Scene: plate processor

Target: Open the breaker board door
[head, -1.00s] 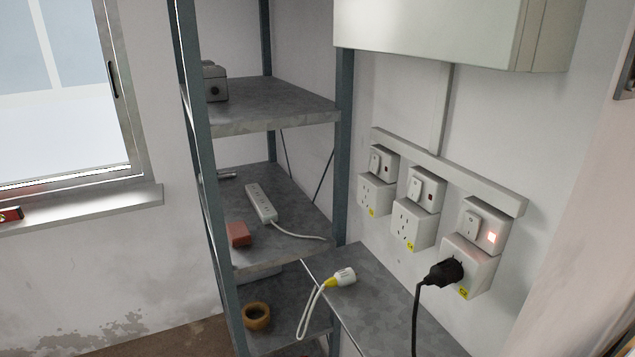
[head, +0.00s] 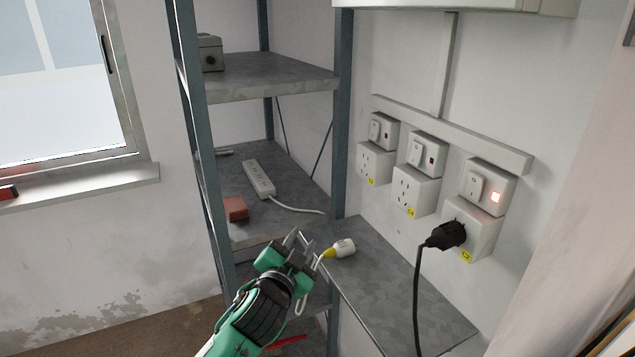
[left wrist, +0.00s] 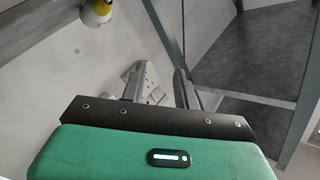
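The pale metal box on the wall (head: 465,5), likely the breaker board, shows only its lower edge at the top of the head view. Its door and any handle are out of the picture. My left gripper (head: 304,249) is low in the middle of the head view, beside the shelf rack and well below the box. In the left wrist view its two fingers (left wrist: 158,82) stand apart with nothing held between them. My right gripper is in neither view.
Wall sockets with switches (head: 415,187) sit below the box, and a black plug (head: 447,235) is in the right one. A white-yellow plug (head: 343,248) lies on the metal bench (head: 400,290) close to my left gripper. A shelf rack (head: 265,85) stands left.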

